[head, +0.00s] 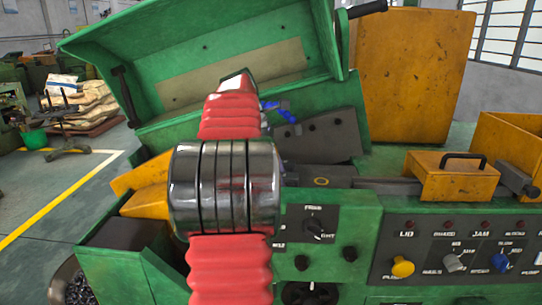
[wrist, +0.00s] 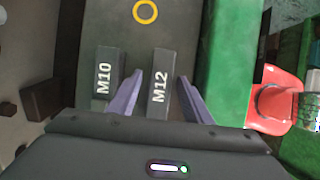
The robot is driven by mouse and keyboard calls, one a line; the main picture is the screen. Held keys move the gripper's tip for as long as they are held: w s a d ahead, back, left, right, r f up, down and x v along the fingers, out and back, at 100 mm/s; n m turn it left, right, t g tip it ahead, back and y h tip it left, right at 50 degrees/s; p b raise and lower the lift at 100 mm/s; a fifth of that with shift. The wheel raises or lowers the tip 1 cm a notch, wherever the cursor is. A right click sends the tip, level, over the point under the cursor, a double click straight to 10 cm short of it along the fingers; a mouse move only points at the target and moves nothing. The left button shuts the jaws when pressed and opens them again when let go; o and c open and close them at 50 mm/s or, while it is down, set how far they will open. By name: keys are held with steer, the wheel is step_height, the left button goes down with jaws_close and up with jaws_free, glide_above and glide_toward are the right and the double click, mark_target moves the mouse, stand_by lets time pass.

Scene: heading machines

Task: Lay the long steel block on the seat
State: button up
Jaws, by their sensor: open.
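In the wrist view my gripper (wrist: 160,76) is open, its two purple fingers on either side of a dark steel block marked M12 (wrist: 158,68). I see no clear contact between fingers and block. A second dark block, marked M10 (wrist: 105,75), lies just left of the left finger. I cannot tell for sure which block is longer. Both are on a dark grey surface (wrist: 170,30) with a yellow ring (wrist: 145,12) beyond them. I cannot tell whether this surface is the seat. In the head view my arm hides the gripper and the lettered blocks.
A green machine with a raised lid (head: 225,55) stands ahead. A yellow box with a handle (head: 450,180) sits at the right, above a control panel (head: 460,250). In the wrist view a green wall (wrist: 232,60) and a red part (wrist: 275,95) are close on the right.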

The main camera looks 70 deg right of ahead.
steer(key=v, duration=1.1)
steer(key=shift+w+r, duration=0.25)
steer(key=shift+a, duration=0.1)
stand_by(0.5)
steer(key=w+a+f+t+h, duration=0.1)
steer(key=w+a+f+t, duration=0.1)
steer(key=w+a, duration=0.85)
steer(key=w+a+f+t+h, duration=0.1)
steer(key=w+a+f+t, duration=0.15)
steer(key=w+a, duration=0.8)
steer(key=s+a+f+m+t+y, duration=0.1)
steer(key=a+f, duration=0.4)
steer(key=a, duration=0.5)
steer(key=s+a+f+t+y, duration=0.1)
steer(key=s+a+f, duration=0.3)
steer(key=a, duration=0.7)
steer(key=s+a+f+m+t+y, duration=0.1)
steer(key=s+a+f+t, duration=0.2)
steer(key=a+f, duration=0.4)
steer(key=shift+a+m, duration=0.3)
steer(key=shift+a, duration=1.85)
